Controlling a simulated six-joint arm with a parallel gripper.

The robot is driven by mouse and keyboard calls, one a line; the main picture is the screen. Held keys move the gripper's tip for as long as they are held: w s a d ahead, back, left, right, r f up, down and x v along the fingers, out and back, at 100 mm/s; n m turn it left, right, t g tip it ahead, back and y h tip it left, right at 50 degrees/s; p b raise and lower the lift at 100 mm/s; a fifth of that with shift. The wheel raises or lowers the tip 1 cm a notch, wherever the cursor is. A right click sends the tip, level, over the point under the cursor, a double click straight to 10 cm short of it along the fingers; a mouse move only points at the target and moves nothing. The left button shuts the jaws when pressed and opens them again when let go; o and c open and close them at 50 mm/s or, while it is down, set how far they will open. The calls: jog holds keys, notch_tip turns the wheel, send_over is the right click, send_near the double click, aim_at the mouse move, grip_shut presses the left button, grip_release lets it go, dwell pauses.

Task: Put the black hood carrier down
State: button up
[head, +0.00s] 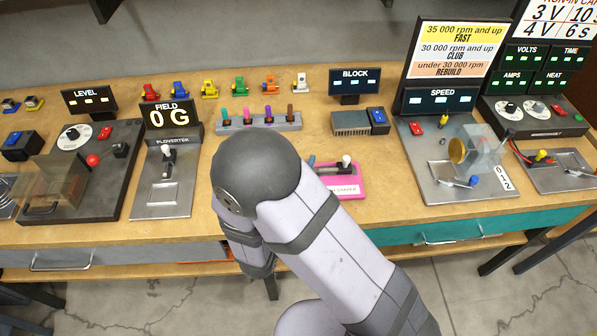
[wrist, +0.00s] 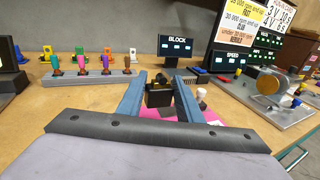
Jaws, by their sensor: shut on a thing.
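The black hood carrier (wrist: 158,97) shows in the wrist view as a small dark block with a rounded dark top. My gripper (wrist: 160,82) is shut on it, one blue-grey finger at each side. A pink base (wrist: 176,114) lies behind and below the carrier, with a white knob at its right. The pink base also shows in the head view (head: 351,188), partly behind my arm. The gap between carrier and surface cannot be judged. In the head view my arm hides the carrier and most of my gripper.
A grey rack (head: 259,123) with several coloured handles stands beyond my arm. A BLOCK display (head: 357,80) and a ribbed grey block with a blue switch (head: 378,116) stand behind the pink base. The SPEED station (head: 440,185) is at right. Bare wood (head: 385,165) lies between.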

jog(key=shift+r, duration=1.85)
notch_tip(320, 180, up, 3)
jog(key=p, duration=0.3)
jog(key=shift+r, duration=0.1)
jog(key=shift+f, duration=0.25)
notch_tip(320, 180, down, 3)
jog(key=b, duration=0.3)
jog(key=shift+r, duration=0.1)
jog(key=shift+f, duration=2.9)
